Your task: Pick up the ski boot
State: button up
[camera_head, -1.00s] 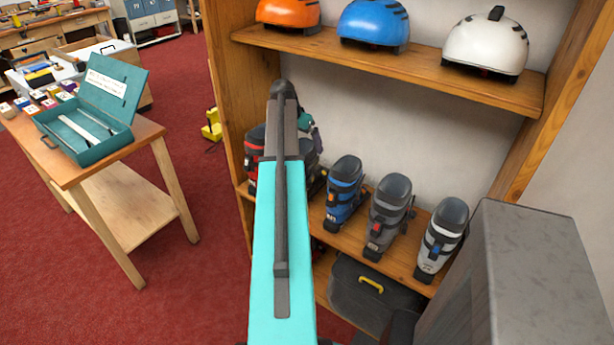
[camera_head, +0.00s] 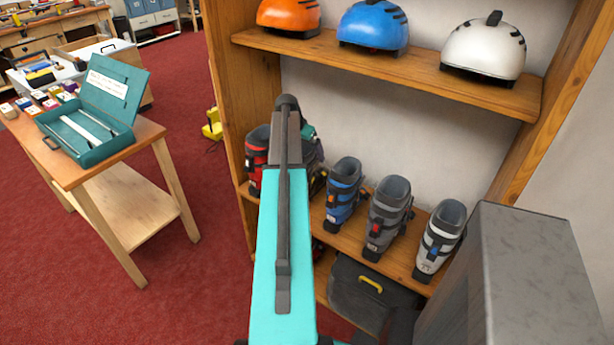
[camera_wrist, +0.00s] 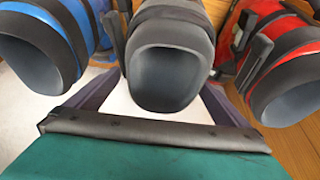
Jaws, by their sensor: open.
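Several ski boots stand in a row on the lower shelf. A dark grey boot (camera_wrist: 170,60) with a wide open cuff is in the middle of the wrist view, between my gripper's fingers. My gripper (camera_wrist: 158,92) is open, one finger on each side of that boot; I cannot tell whether they touch it. A blue boot (camera_wrist: 38,45) is on the left there and a red one (camera_wrist: 285,65) on the right. In the head view my arm hides most of the middle boot. The red boot (camera_head: 257,160) shows left of the arm, the blue boot (camera_head: 344,193) right.
A grey boot (camera_head: 388,215) and a white-grey boot (camera_head: 440,240) stand farther right. Helmets (camera_head: 373,27) sit on the upper shelf (camera_head: 420,72). A dark case (camera_head: 365,295) lies below. A side table (camera_head: 125,185) with a teal toolbox (camera_head: 90,128) stands left.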

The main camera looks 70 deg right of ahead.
jog(key=shift+d+f, duration=0.1)
jog(key=shift+f, duration=0.15)
dwell(0.4)
jog(key=c, duration=2.1)
jog(key=shift+r, duration=0.2)
jog(key=shift+r+b, duration=0.2)
jog(key=shift+b, duration=0.25)
jog(key=shift+r+b, duration=0.8)
jog(key=shift+r, duration=2.3)
jog(key=w+a+b, duration=0.2)
jog(key=a, duration=0.7)
jog(key=w+a+b, duration=0.1)
jog(key=w+a, duration=0.2)
jog(key=a, duration=0.7)
jog(key=shift+b, duration=0.4)
jog(key=shift+a, duration=0.1)
